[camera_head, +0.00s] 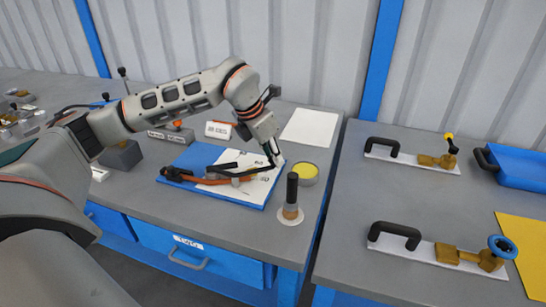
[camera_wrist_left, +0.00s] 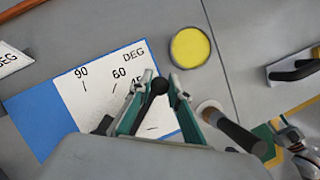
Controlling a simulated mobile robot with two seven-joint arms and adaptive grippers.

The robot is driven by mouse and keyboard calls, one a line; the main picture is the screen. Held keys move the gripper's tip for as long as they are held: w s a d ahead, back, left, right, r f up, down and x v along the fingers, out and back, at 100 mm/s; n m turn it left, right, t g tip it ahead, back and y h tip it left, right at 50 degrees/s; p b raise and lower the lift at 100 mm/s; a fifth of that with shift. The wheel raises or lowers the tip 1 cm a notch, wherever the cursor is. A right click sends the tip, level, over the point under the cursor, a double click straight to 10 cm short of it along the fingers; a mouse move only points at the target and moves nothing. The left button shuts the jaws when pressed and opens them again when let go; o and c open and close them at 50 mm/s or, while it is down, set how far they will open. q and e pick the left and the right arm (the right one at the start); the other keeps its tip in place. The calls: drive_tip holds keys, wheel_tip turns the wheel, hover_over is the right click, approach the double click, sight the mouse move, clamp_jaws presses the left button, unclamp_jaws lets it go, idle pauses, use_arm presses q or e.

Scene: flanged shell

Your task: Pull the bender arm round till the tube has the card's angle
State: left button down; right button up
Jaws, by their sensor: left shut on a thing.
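The bender stands on a blue board (camera_head: 190,156) with a white degree dial (camera_head: 258,183); in the left wrist view the dial (camera_wrist_left: 102,88) reads 90, 60 and a partly covered 45. A copper-coloured tube (camera_head: 212,182) lies along the bender. The black bender arm (camera_head: 232,172) reaches right to my left gripper (camera_head: 273,158). In the left wrist view, that gripper (camera_wrist_left: 163,80) is shut on the arm's dark round end (camera_wrist_left: 159,86). The card (camera_head: 218,130) stands behind the board; its number is too small to read surely.
A yellow-topped round tin (camera_head: 305,172) and a black-handled upright tool (camera_head: 292,193) stand close right of the board. A white sheet (camera_head: 309,127) lies behind. A gap separates this bench from the right one, which holds two valve fixtures (camera_head: 448,158) (camera_head: 490,259).

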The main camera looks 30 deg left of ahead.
drive_tip(key=shift+w+d, duration=0.1)
drive_tip(key=shift+w, duration=0.15)
use_arm(q)
drive_tip(key=c, duration=1.9)
unclamp_jaws()
drive_tip(key=shift+w, duration=0.1)
use_arm(e)
drive_tip(key=shift+w+r, duration=0.1)
drive_tip(key=shift+w, duration=0.05)
use_arm(q)
drive_tip(key=v, duration=1.2)
use_arm(e)
drive_tip(key=shift+s, duration=0.2)
